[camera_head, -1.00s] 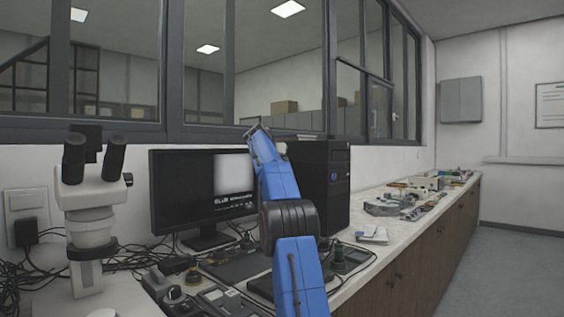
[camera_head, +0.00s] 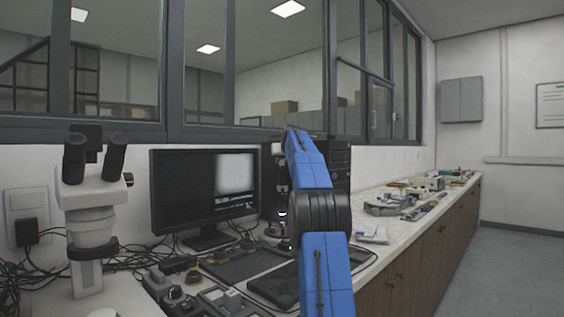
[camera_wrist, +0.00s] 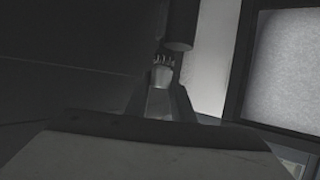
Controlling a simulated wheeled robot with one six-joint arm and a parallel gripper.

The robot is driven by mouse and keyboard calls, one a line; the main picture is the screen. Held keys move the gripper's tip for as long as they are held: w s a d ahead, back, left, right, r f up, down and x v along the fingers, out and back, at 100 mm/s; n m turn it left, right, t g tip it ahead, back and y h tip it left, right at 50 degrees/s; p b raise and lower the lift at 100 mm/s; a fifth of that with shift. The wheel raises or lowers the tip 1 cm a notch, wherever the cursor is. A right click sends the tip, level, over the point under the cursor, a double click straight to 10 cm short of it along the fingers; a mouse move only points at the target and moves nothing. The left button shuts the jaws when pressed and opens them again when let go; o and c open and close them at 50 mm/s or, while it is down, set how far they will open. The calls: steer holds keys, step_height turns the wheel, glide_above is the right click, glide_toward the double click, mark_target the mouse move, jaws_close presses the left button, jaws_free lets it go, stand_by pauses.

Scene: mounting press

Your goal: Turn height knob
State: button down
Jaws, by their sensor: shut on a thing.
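My gripper shows in the wrist view (camera_wrist: 160,100), its fingers closed around a small pale rounded part (camera_wrist: 162,75), which looks like the height knob. A dark cylinder (camera_wrist: 180,25) hangs just above it, with several small pins or marks between them. In the head view, my blue arm reaches over the bench. A dark and shiny narrow part hangs down at the left side of the arm, and I cannot tell there which piece is gripper and which is press. The knob itself cannot be made out in the head view.
A white microscope (camera_head: 92,215) stands at the left. Small control boxes (camera_head: 180,300) and loose cables lie in front. Parts (camera_head: 390,203) are spread along the right bench.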

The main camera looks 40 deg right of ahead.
steer(key=n+t+y, duration=0.1)
steer(key=n+y, duration=0.2)
steer(key=y, duration=0.1)
steer(key=shift+d+n+t, duration=0.1)
steer(key=shift+n+t, duration=0.2)
steer(key=shift+t, duration=0.1)
steer(key=shift+n+y, duration=1)
steer(key=shift+y, duration=0.3)
steer(key=c, duration=1.5)
jaws_free()
steer(key=shift+c, duration=0.2)
steer(key=v, duration=1.7)
steer(key=shift+s, duration=0.25)
